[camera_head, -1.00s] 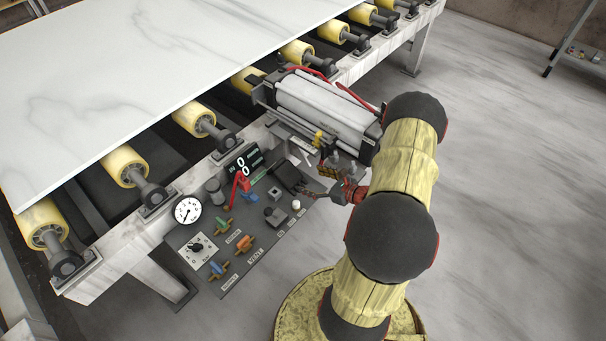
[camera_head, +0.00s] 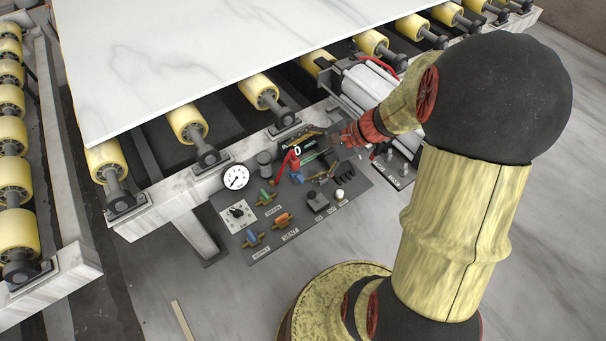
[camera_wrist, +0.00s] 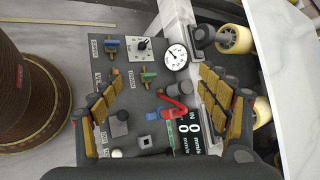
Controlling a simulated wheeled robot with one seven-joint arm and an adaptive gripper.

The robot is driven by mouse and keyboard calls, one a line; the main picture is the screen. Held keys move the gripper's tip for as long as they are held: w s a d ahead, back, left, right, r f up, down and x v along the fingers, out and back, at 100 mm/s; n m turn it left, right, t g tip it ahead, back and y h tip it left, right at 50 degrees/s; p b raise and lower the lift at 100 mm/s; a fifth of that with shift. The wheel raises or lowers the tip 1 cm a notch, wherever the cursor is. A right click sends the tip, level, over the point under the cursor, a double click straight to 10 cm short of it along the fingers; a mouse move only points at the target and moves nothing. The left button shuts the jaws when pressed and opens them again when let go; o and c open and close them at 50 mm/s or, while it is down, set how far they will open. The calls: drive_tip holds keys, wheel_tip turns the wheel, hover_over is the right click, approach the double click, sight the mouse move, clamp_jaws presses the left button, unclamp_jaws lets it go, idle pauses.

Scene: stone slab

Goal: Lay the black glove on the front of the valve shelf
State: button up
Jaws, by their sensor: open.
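The valve shelf (camera_head: 354,204) is a dark grey panel below the roller conveyor's side, with blue, orange and green valves on it. It also fills the middle of the wrist view (camera_wrist: 130,105). My gripper (camera_head: 312,157) is over the shelf's back right part, partly hidden by my arm. In the wrist view, its two padded yellow-and-black fingers (camera_wrist: 160,78) are spread apart, with nothing visibly held between them. I cannot make out the black glove for certain in either view; dark gripper parts cover the bottom of the wrist view and some of the shelf.
A red lever (camera_wrist: 176,106) and a digital display (camera_wrist: 188,130) stand up at the shelf's back, near a round gauge (camera_head: 235,177). A white stone slab (camera_head: 200,60) lies on yellow rollers (camera_head: 187,122) behind. Another roller line (camera_head: 14,185) is at left. Open floor lies in front.

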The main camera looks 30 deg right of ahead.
drive_tip(key=s+a+r+n+h, duration=0.3)
drive_tip(key=s+a+r+n, duration=0.1)
drive_tip(key=s+r+n, duration=0.3)
drive_tip(key=s+a+r+n+h, duration=0.4)
drive_tip(key=s+r+n, duration=0.3)
drive_tip(key=r+n, duration=0.2)
drive_tip(key=shift+s+a+r+n+h, duration=0.2)
drive_tip(key=shift+a+r+n+h, duration=0.1)
drive_tip(key=shift+a+r+n, duration=0.15)
wheel_tip(320, 180, up, 3)
drive_tip(key=p, duration=0.2)
drive_tip(key=shift+f+p, duration=0.15)
drive_tip(key=shift+p, duration=0.25)
drive_tip(key=shift+c, duration=0.4)
